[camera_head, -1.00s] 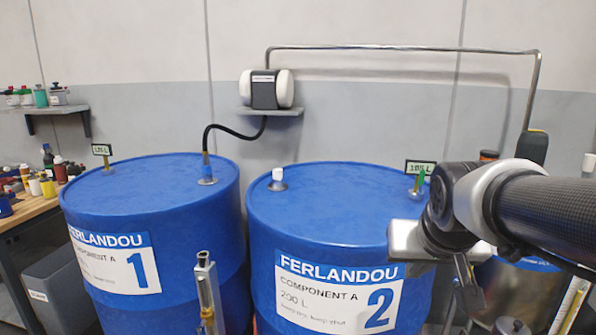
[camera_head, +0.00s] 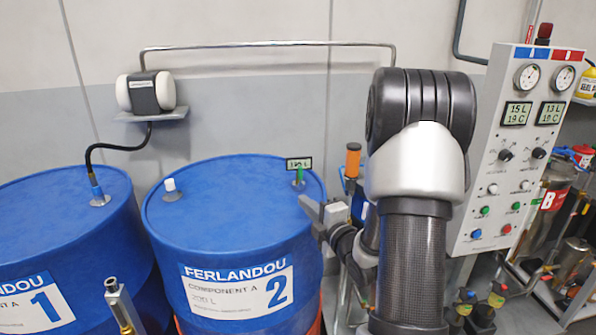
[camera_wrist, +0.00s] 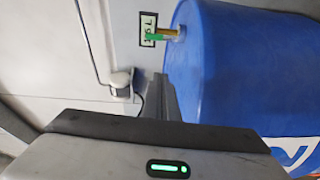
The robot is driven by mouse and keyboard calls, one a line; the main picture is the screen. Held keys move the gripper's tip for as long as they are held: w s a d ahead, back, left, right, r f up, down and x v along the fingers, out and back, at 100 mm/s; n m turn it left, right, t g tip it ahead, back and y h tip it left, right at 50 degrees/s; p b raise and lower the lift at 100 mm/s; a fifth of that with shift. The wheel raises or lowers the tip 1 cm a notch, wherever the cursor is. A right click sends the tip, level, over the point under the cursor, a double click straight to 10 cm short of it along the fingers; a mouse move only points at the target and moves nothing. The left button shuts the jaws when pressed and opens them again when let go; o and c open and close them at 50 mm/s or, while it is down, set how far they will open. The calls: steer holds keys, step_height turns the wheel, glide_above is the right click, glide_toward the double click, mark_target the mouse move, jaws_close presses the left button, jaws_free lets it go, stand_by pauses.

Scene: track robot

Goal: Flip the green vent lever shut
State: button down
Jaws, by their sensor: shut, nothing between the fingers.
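The green vent lever (camera_head: 299,174) stands upright near the right rear edge of the top of blue drum 2 (camera_head: 232,220), just under a small level display. In the wrist view the green lever (camera_wrist: 156,38) sits beside a brass-coloured fitting and sticks out away from the drum top. My gripper (camera_head: 308,206) is shut and empty. It is at the drum's right side, a little below and apart from the lever. In the wrist view my gripper's fingers (camera_wrist: 160,88) point toward the lever, with a gap between.
The level display (camera_head: 299,163) stands right behind the lever. A white cap (camera_head: 170,187) is on the drum's left part. Drum 1 (camera_head: 50,225) stands to the left. A control panel (camera_head: 515,150) with gauges is on the right. An orange-topped item (camera_head: 353,160) stands behind my arm.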

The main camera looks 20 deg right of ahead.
mark_target(300, 182)
steer(key=shift+s+a+r+n+t, duration=0.1)
steer(key=shift+s+r+n+t, duration=0.2)
steer(key=shift+n, duration=0.1)
steer(key=shift+w, duration=0.1)
steer(key=w, duration=0.3)
steer(key=w+p, duration=0.1)
steer(key=w, duration=0.2)
steer(key=w+p, duration=0.1)
steer(key=w, duration=0.2)
steer(key=shift+w+a, duration=0.3)
steer(key=shift+w, duration=0.05)
steer(key=shift+w+d+p, duration=0.15)
steer(key=shift+w+d, duration=0.1)
steer(key=shift+d, duration=0.35)
steer(key=shift+w+d+p, duration=0.15)
steer(key=shift+w+d, duration=0.05)
steer(key=shift+d, duration=0.45)
steer(key=shift+w+d+p, duration=0.15)
steer(key=shift+w+d, duration=0.1)
steer(key=shift+d, duration=0.35)
steer(key=shift+w+f+b, duration=0.15)
steer(key=shift+f+b, duration=0.05)
steer(key=shift+b, duration=0.4)
